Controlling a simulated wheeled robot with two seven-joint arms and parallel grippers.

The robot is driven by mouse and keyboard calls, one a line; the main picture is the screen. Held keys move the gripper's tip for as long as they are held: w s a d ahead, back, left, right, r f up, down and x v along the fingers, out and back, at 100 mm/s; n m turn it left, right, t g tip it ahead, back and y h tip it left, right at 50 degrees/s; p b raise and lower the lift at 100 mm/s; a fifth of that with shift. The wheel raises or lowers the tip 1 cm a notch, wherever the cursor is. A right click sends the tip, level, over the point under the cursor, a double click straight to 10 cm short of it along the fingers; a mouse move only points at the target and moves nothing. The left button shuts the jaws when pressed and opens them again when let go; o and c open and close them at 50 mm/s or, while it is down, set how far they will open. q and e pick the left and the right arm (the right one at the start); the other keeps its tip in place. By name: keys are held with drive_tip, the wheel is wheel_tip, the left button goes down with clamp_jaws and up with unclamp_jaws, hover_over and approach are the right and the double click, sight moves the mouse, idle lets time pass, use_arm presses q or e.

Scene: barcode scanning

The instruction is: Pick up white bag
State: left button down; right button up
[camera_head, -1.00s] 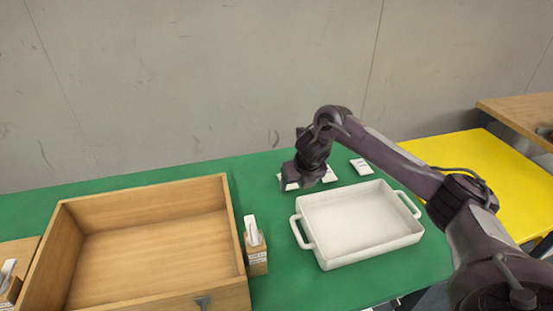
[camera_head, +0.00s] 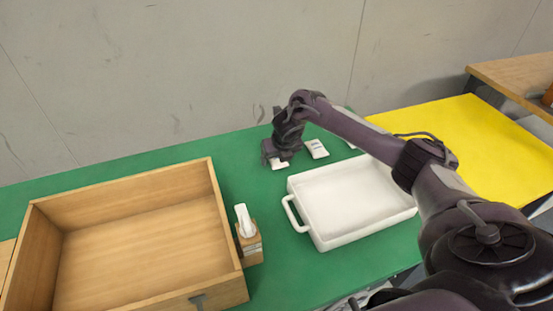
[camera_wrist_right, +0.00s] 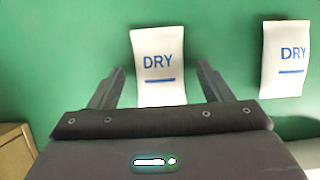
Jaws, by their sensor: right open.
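Several white bags lie on the green table. One white bag (camera_wrist_right: 158,62), marked "DRY" in blue, lies between the open fingers of my right gripper (camera_wrist_right: 159,85) in the right wrist view. In the head view that bag (camera_head: 279,165) is partly hidden by the right gripper (camera_head: 273,158). A second white bag (camera_head: 316,149) lies to its right and also shows "DRY" in the right wrist view (camera_wrist_right: 285,58). A third shows only in part behind my right arm. My right gripper is empty and points down. My left gripper is not in view.
A white tray (camera_head: 314,222) with handles stands in front of the bags. A large wooden box (camera_head: 228,222) is at the left, with a scanner on a wooden stand (camera_head: 247,240) beside it. A grey wall (camera_head: 180,70) stands behind the table.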

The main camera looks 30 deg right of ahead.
drive_tip(key=shift+c, duration=0.3)
drive_tip(key=c, duration=0.9)
drive_tip(key=shift+c, duration=0.6)
drive_tip(key=shift+r, duration=0.15)
